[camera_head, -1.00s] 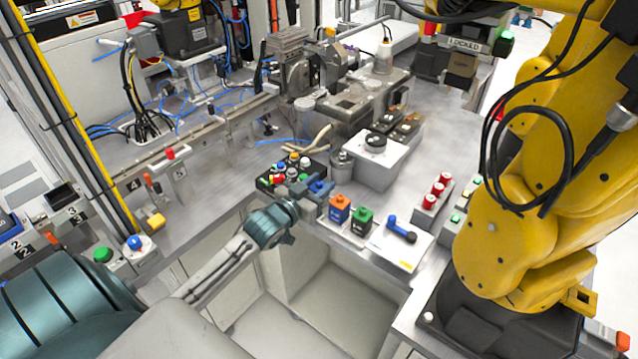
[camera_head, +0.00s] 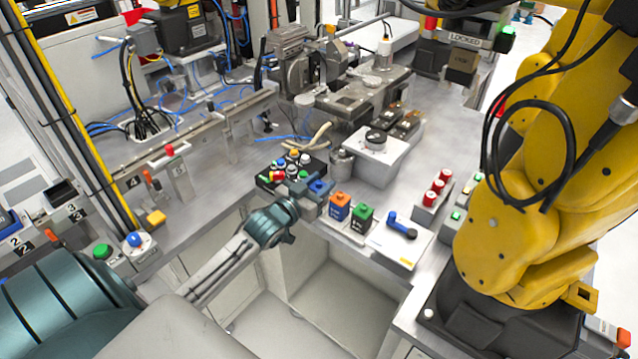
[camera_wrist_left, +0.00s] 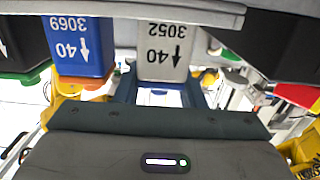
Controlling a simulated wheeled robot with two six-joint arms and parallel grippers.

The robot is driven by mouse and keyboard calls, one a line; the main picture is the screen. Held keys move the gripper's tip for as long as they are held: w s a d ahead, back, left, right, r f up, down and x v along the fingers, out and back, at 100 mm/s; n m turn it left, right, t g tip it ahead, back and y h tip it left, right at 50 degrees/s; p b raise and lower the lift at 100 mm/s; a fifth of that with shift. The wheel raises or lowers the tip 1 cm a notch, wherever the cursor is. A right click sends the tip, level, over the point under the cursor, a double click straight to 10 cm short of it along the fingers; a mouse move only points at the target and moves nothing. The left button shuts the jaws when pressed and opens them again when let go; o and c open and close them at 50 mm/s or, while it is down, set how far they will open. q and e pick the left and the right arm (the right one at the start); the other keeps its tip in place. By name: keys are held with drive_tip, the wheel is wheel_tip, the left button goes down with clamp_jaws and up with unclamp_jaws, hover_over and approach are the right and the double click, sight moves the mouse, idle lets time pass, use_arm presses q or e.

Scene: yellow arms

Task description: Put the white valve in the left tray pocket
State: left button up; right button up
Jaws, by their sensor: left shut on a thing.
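The white valve (camera_wrist_left: 167,35) is a pale box marked 3052 and 40, upside down in the left wrist view, with a blue part below. In the head view its blue cap (camera_head: 319,186) shows; my gripper hides most of its body. My left gripper (camera_head: 310,199) is shut on it at the front edge of the bench. A blue valve with an orange cap (camera_head: 340,206) and a black one with a green cap (camera_head: 361,217) stand close to its right. I cannot clearly make out the left tray pocket. My right gripper is not in view.
A black box of coloured buttons (camera_head: 290,171) sits just behind my gripper. A white plate with a blue handle (camera_head: 401,225) lies to the right. A large yellow arm (camera_head: 520,230) stands at the right edge. The bench ends in front over an open bin.

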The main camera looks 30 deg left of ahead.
use_arm(q)
drive_tip(key=o, duration=1.1)
drive_tip(key=s, duration=0.3)
drive_tip(key=s+b, duration=0.1)
drive_tip(key=s, duration=0.6)
drive_tip(key=shift+s+a+r+b, duration=0.2)
drive_tip(key=shift+s+a+b, duration=0.1)
drive_tip(key=shift+s+a, duration=0.1)
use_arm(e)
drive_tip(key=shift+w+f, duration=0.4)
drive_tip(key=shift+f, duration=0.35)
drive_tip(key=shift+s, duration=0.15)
